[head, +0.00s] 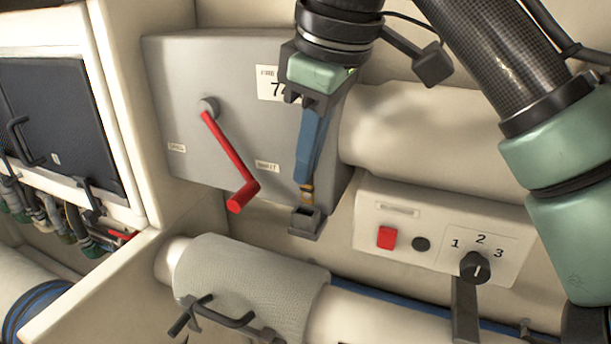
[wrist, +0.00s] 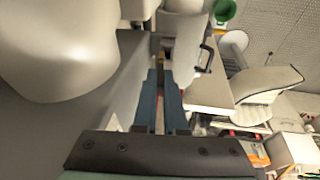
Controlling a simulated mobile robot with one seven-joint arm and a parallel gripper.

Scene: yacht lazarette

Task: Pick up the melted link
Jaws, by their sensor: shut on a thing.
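My gripper (head: 307,182) points down in front of the grey box, its two long blue fingers close together. They are shut on a small brownish, brass-coloured piece, the melted link (head: 307,193), of which only a little shows below the fingertips. Right below it is a small dark open-topped holder (head: 304,224). I cannot tell whether the link still touches the holder. In the wrist view my gripper (wrist: 165,85) reaches away from the camera, and the link is too small there to make out clearly.
The grey box (head: 180,80) carries a red crank handle (head: 228,160) left of my gripper. A control panel (head: 400,240) with a red button and a rotary knob (head: 474,267) is at right. A grey-wrapped pipe (head: 250,280) with a dark handle runs below. A dark-doored cabinet stands left.

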